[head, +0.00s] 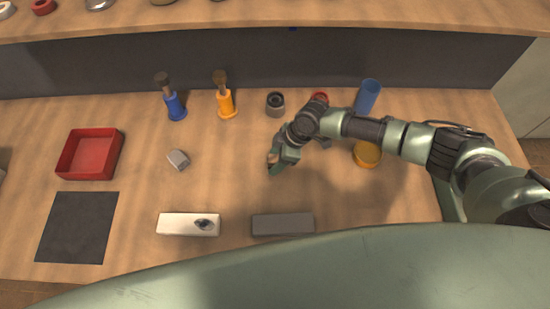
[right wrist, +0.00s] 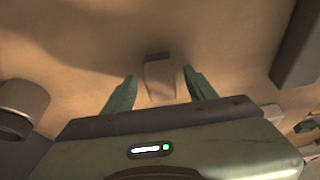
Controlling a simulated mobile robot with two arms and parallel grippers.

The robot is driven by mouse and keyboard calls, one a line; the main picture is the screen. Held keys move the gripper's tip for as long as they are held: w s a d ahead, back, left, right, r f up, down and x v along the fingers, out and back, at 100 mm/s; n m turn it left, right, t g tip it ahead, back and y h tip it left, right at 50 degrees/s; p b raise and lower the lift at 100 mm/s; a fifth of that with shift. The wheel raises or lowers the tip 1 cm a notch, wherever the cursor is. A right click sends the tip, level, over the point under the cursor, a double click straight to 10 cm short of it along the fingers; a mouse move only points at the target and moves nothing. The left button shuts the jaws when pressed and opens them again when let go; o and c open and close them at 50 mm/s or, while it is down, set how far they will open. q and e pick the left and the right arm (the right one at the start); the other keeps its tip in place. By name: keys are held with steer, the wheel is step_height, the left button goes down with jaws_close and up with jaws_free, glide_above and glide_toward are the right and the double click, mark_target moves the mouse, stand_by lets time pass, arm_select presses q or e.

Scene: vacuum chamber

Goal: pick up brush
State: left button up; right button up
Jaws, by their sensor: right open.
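Two upright things look like brushes with brown tops: one has a blue handle (head: 175,106), the other an orange handle (head: 226,103). Both stand toward the back of the table, left of my right gripper. My right gripper (head: 279,167) is over the middle of the table, pointing down. In the right wrist view its two fingers (right wrist: 157,92) are spread apart. A small brownish block-like thing (right wrist: 160,78) shows between and beyond the fingertips, apart from them; I cannot tell what it is. My left gripper is not in view.
A red tray (head: 66,155), a dark mat (head: 77,228) and a small grey block (head: 178,159) are left. A white block (head: 180,224) and grey bar (head: 283,224) lie in front. A grey cylinder (head: 275,104), blue tube (head: 368,95) and yellow container (head: 367,155) stand near my arm.

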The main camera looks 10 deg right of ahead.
mark_target(275, 158)
steer(key=shift+a+f, duration=0.1)
steer(key=shift+f, duration=0.15)
jaws_close()
steer(key=shift+r, duration=0.1)
step_height(275, 158, up, 20)
steer(key=b, duration=0.3)
stand_by(0.3)
steer(key=c, duration=0.9)
jaws_free()
jaws_close()
